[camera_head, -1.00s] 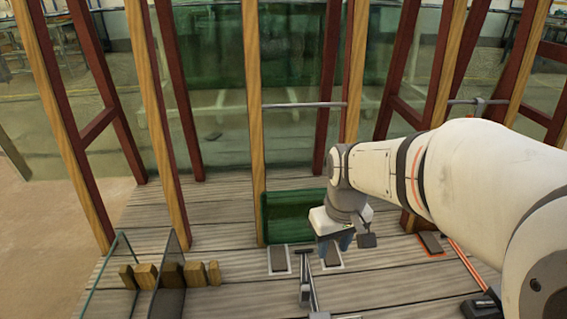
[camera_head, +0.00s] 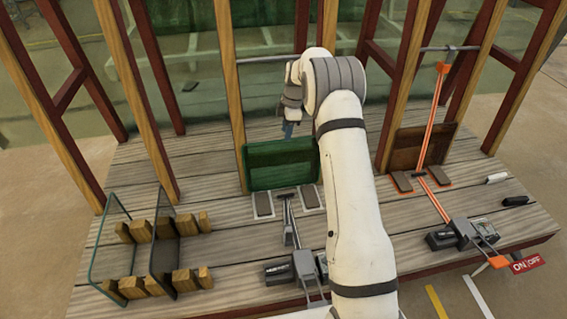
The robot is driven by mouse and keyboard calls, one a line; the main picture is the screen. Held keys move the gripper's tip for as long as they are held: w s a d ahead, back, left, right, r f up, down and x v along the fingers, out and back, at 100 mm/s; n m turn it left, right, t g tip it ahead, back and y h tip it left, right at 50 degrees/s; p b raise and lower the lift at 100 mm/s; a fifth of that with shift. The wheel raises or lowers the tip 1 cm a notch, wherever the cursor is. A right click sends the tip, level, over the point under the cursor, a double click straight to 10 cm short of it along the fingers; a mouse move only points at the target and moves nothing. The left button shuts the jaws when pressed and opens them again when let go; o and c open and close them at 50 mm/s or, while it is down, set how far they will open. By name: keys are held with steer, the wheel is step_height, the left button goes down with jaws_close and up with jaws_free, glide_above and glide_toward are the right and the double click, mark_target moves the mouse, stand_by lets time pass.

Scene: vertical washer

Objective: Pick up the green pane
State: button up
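The green pane (camera_head: 262,167) stands upright on the wooden deck, behind two grey pads and between two wooden posts. My arm crosses in front of its right end. My gripper (camera_head: 289,130) points down just above the pane's top edge, right of its middle. Its blue fingertips show only small and partly overlapped. I cannot tell whether they touch the pane or how far apart they are.
A brown pane (camera_head: 420,148) stands at the right behind an orange squeegee mechanism (camera_head: 430,125). A grey squeegee mechanism (camera_head: 289,222) lies before the green pane. Posts (camera_head: 228,75) rise close beside my gripper.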

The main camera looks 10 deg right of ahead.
mark_target(283, 141)
steer(key=f, duration=0.2)
steer(key=a+f+b, duration=0.1)
steer(key=f, duration=0.2)
steer(key=f+b, duration=0.1)
steer(key=f, duration=0.2)
steer(key=shift+w+a, duration=0.25)
steer(key=shift+a, duration=0.1)
